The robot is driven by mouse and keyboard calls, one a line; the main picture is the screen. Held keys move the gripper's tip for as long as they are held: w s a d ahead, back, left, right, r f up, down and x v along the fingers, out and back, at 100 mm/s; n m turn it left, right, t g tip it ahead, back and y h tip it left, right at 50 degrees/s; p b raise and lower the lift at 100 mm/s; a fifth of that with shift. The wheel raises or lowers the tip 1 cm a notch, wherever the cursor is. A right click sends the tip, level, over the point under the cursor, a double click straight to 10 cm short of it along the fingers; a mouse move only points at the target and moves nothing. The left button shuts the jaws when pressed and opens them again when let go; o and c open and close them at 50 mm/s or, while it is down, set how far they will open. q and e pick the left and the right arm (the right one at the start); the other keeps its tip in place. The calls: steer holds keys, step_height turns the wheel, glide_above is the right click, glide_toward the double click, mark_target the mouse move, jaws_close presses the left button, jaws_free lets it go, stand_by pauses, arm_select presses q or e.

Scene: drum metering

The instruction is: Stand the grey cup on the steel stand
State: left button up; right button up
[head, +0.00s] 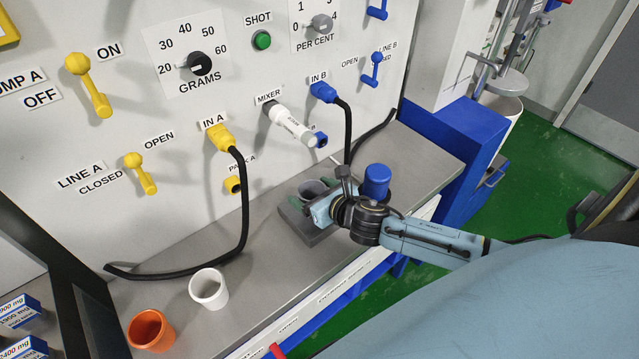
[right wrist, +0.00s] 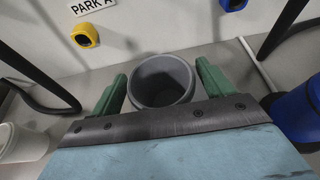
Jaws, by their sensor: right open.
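The grey cup (head: 312,187) is upright at the back of the counter, over the dark grey steel stand (head: 293,222). Its base is hidden by my gripper, so I cannot tell for sure whether it rests on the stand. My right gripper (head: 314,196) is open, with its green fingers on either side of the cup. In the right wrist view the grey cup (right wrist: 162,80) shows its empty-looking mouth between the fingers of the right gripper (right wrist: 161,76); whether they touch it is unclear. My left gripper is not in view.
A white cup (head: 208,290) and an orange cup (head: 151,331) stand at the left of the counter (head: 255,265). A blue cylinder (head: 377,181) shows just behind my right wrist. Black hoses (head: 245,200) hang from the panel. The counter between the white cup and the stand is clear.

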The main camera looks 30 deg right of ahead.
steer(key=a+v, duration=0.1)
steer(key=v, duration=1.1)
steer(key=shift+d+p, duration=0.45)
